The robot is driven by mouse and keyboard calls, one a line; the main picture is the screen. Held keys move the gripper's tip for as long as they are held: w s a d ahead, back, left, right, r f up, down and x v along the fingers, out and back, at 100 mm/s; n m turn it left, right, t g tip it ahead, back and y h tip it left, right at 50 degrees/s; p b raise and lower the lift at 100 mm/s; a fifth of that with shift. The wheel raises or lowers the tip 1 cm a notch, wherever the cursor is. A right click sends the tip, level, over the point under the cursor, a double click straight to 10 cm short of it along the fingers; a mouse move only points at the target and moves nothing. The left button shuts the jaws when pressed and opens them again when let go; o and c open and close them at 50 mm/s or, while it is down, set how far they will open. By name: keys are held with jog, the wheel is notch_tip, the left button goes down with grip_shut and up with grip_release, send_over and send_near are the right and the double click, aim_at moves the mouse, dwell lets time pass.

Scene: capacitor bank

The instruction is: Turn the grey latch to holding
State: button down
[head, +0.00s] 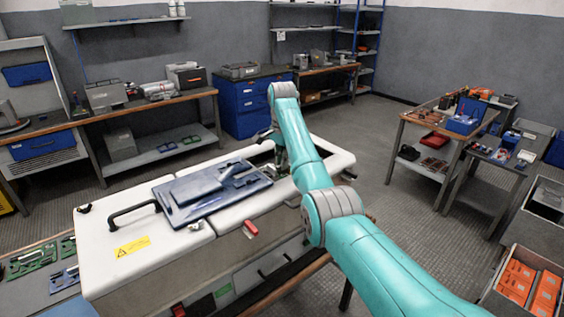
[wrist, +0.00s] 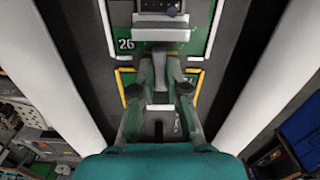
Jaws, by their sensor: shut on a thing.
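In the wrist view my gripper (wrist: 160,68) reaches down into a recess between two pale walls, its two fingers closed on a small grey latch (wrist: 160,76). The latch is mostly hidden between the fingers, so its exact angle is hard to tell. It sits at a green panel (wrist: 125,42) marked "26", with white and yellow outlines around it. In the head view my teal arm reaches over the white cabinet (head: 150,250), and the gripper is mostly hidden in the cabinet's open slot.
A blue-grey tray (head: 185,215) lies on the cabinet top, left of the arm. A black handle (head: 133,209) and a red tab (head: 250,228) are on the cabinet. In the wrist view, pale walls stand close on both sides. Open floor (head: 390,215) lies to the right.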

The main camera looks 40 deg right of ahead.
jog(key=c, duration=1.2)
grip_release()
